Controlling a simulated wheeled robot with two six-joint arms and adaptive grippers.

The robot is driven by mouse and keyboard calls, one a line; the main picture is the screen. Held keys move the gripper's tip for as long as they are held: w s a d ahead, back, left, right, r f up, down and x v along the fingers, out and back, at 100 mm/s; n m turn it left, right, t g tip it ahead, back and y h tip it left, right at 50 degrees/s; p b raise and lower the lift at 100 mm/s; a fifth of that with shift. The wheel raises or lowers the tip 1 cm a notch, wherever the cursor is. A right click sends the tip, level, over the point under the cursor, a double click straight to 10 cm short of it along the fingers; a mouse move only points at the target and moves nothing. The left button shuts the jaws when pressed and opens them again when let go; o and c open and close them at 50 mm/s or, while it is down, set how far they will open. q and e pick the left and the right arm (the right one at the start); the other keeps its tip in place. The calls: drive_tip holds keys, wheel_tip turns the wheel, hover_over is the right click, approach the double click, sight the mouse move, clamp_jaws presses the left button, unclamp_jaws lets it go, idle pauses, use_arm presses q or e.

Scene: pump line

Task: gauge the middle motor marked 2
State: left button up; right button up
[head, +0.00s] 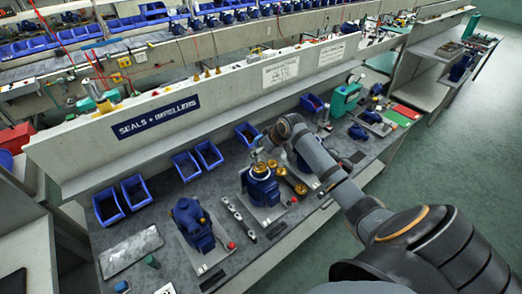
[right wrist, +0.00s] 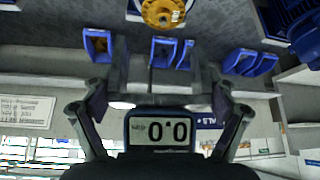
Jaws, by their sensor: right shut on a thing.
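The middle blue motor (head: 262,190) stands on a light plate on the bench, with a gold-coloured ring on its top. In the right wrist view a gold-coloured round part (right wrist: 163,12) shows at the top edge, apart from my fingers. My right gripper (right wrist: 158,106) is shut on a dark gauge (right wrist: 158,132) whose display reads 0.0, upside down in that view. In the head view my right gripper (head: 259,149) is at the back of the middle motor's top; I cannot tell whether the gauge touches it. My left gripper is not in view.
Blue bins (head: 136,192) line the back of the bench below a grey ledge. A green press (head: 345,98) stands farther right.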

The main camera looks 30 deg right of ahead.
sight(260, 165)
drive_tip(key=b+x, duration=0.2)
drive_tip(key=x, duration=0.1)
drive_tip(key=shift+s+a+f, duration=0.1)
drive_tip(key=shift+s+a, duration=0.05)
drive_tip(key=shift+s, duration=0.15)
wheel_tip(260, 165, down, 3)
drive_tip(key=shift+s+r+b, duration=0.1)
drive_tip(key=shift+r+b, duration=0.05)
drive_tip(key=shift+b, duration=0.9)
wheel_tip(260, 165, down, 3)
drive_tip(key=shift+r+b, duration=0.1)
drive_tip(key=shift+b, duration=0.65)
drive_tip(key=shift+f, duration=0.4)
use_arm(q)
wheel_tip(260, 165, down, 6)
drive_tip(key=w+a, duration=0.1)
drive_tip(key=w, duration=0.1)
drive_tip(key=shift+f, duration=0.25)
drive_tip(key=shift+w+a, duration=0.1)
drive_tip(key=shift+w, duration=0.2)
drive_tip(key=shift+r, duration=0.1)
use_arm(e)
drive_tip(key=shift+f, duration=0.15)
drive_tip(key=o, duration=1.4)
drive_tip(key=shift+c, duration=0.2)
